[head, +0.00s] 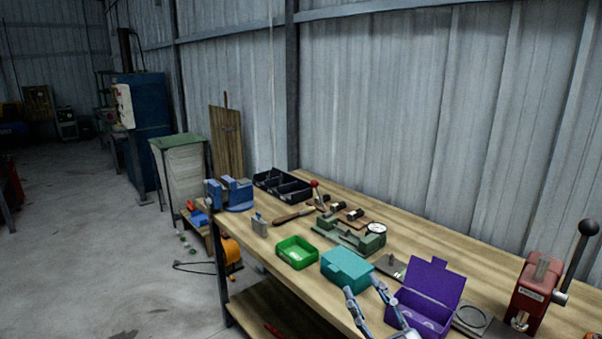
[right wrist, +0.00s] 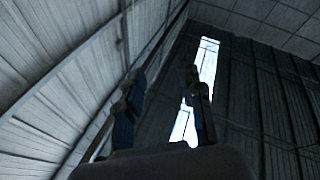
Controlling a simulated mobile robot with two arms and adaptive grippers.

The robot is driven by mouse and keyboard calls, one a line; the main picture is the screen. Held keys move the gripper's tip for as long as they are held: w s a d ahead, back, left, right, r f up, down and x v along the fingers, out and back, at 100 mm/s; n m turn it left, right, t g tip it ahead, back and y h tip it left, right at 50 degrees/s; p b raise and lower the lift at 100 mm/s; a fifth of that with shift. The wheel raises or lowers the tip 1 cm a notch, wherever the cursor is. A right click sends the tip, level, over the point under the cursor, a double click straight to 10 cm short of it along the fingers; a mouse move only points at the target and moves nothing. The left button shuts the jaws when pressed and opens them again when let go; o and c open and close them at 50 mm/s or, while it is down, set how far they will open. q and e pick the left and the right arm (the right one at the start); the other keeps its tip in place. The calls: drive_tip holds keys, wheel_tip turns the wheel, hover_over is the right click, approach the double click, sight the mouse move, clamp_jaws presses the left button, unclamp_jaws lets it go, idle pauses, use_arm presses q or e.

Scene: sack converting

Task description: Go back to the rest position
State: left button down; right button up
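My right gripper (head: 363,285) is at the lower middle of the head view, in front of the workbench (head: 325,316). Its two fingers are spread apart with nothing between them. In the right wrist view the fingers (right wrist: 163,80) also stand apart, with only dark metal wall and a bright window strip (right wrist: 207,62) behind them. My left gripper does not show in the head view.
Near the right gripper are a closed teal box (head: 346,267) and an open purple box (head: 428,292). A green tray (head: 297,252), black bins (head: 283,186), blue vise (head: 238,194) and red lever press (head: 533,290) stand on the bench. The floor at left is largely clear.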

drive_tip(key=s+d+f+m+g+h, duration=0.4)
drive_tip(key=d+f+h, duration=0.1)
drive_tip(key=f, duration=0.4)
drive_tip(key=s+d+f+m+g+h, duration=0.4)
drive_tip(key=s+d+f, duration=0.1)
drive_tip(key=f, duration=0.5)
drive_tip(key=s+a+f+g+y, duration=0.1)
drive_tip(key=s+f+g, duration=0.35)
drive_tip(key=s, duration=0.45)
drive_tip(key=s+f+g, duration=0.4)
drive_tip(key=s+f, duration=0.2)
drive_tip(key=s, duration=0.4)
wheel_tip(320, 180, down, 24)
drive_tip(key=n+g, duration=0.1)
drive_tip(key=s+d+f+g, duration=0.1)
drive_tip(key=s+d+f, duration=0.2)
drive_tip(key=s+f, duration=1.4)
drive_tip(key=shift+s+f, duration=0.2)
drive_tip(key=shift+f, duration=0.15)
